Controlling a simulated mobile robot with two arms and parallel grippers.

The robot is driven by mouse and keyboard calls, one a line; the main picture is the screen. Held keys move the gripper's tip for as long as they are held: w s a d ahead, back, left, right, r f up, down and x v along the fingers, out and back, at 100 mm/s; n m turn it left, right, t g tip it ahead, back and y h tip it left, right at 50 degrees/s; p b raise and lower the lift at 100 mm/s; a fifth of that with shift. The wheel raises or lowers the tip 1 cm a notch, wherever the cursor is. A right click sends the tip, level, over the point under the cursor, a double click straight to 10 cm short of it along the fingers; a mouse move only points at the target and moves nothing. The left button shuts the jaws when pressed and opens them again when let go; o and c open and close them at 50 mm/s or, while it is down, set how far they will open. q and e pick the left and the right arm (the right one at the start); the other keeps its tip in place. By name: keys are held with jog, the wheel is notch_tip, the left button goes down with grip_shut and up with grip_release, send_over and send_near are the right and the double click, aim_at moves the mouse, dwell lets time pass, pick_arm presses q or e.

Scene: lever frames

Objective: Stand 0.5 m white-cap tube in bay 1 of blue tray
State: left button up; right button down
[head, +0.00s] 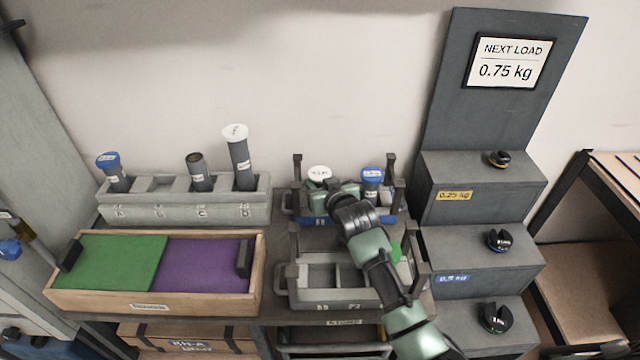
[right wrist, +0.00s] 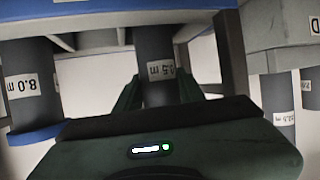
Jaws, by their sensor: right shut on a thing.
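The white-cap tube (head: 319,173) stands upright at the left part of the blue tray (head: 318,219) in the head view. My right gripper (head: 328,190) is shut on it just below the cap. In the right wrist view, which looks upside down, the tube (right wrist: 153,55) labelled 0.5 m is between the fingers of my right gripper (right wrist: 158,92), and its lower end goes into the tray (right wrist: 200,20). The gripper hides its cap there. A blue-cap tube (head: 372,175) stands at the tray's right; it shows in the wrist view (right wrist: 25,75). My left gripper is not in view.
A grey rack (head: 150,210) at the left holds a blue-cap tube, an open tube and a tall white-cap tube. A wooden box (head: 150,308) with green and purple pads and a grey tray (head: 310,280) are nearer. A stepped stand (head: 480,215) rises at right.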

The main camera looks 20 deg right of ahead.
jog(key=shift+f, duration=0.1)
jog(key=shift+f, duration=0.15)
jog(key=c, duration=0.9)
grip_release()
jog(key=shift+s+r, duration=0.1)
jog(key=shift+r, duration=0.1)
jog(key=v, duration=1.2)
jog(key=shift+f, duration=0.1)
